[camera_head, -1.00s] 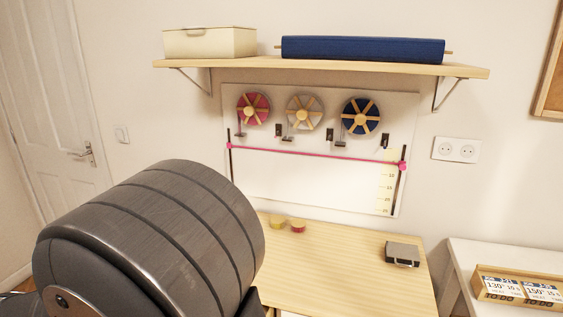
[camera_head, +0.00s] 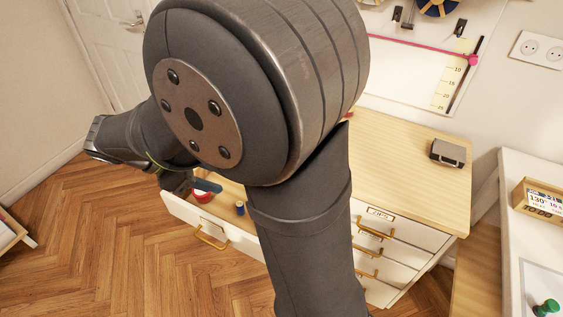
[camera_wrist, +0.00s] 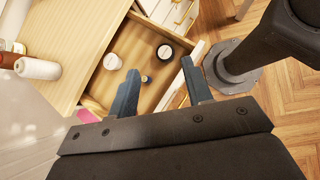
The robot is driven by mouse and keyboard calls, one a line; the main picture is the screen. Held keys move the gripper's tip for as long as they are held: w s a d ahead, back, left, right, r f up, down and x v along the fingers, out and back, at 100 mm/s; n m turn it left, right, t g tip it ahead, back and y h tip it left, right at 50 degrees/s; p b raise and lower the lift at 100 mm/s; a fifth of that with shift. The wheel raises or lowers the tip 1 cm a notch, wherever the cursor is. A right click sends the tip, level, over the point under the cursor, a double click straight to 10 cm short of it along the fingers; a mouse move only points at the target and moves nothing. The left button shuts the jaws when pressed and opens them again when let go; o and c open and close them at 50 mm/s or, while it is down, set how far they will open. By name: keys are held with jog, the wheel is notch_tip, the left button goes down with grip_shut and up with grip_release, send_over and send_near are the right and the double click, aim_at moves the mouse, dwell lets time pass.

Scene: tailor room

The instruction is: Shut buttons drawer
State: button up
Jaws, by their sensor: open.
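An open drawer (camera_head: 178,210) with a white front and a gold handle (camera_head: 211,238) sticks out of the cabinet at the lower left of the head view. Its label is not readable there. The wrist view shows its wooden inside, with a bare floor (camera_wrist: 130,45), a dark-topped round item (camera_wrist: 165,52), a white item (camera_wrist: 112,62) and a small item (camera_wrist: 145,78). My gripper (camera_wrist: 160,80) is open and empty, its two blue-grey fingers apart over or near the drawer's front end. In the head view my arm hides part of the drawer.
Shut drawers (camera_head: 370,252), one labelled ZIPS, are to the right in the same cabinet. A grey box (camera_head: 448,152) stands on the wooden top (camera_head: 400,150). The floor (camera_head: 120,255) before the open drawer is clear.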

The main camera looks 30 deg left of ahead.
jog(key=shift+s+f, duration=0.1)
jog(key=shift+f, duration=0.1)
jog(key=c, duration=0.3)
jog(key=f, duration=0.1)
jog(key=s+f, duration=0.1)
jog(key=a+f+t, duration=0.1)
jog(key=shift+s+f+n, duration=0.15)
jog(key=shift+s+n, duration=0.15)
jog(key=shift+s, duration=0.1)
grip_shut()
jog(key=s+d+f+n+t+y, duration=0.25)
jog(key=s+f, duration=0.25)
jog(key=f, duration=0.4)
jog(key=s+d+f+n+t+y, duration=0.1)
jog(key=s+f+n+t, duration=0.25)
jog(key=f, duration=0.55)
jog(key=s+d+f+n+t+y, duration=0.25)
jog(key=s+f+t, duration=0.2)
jog(key=f, duration=0.35)
jog(key=w, duration=1.3)
jog(key=shift+a+f, duration=0.15)
jog(key=shift+f, duration=0.1)
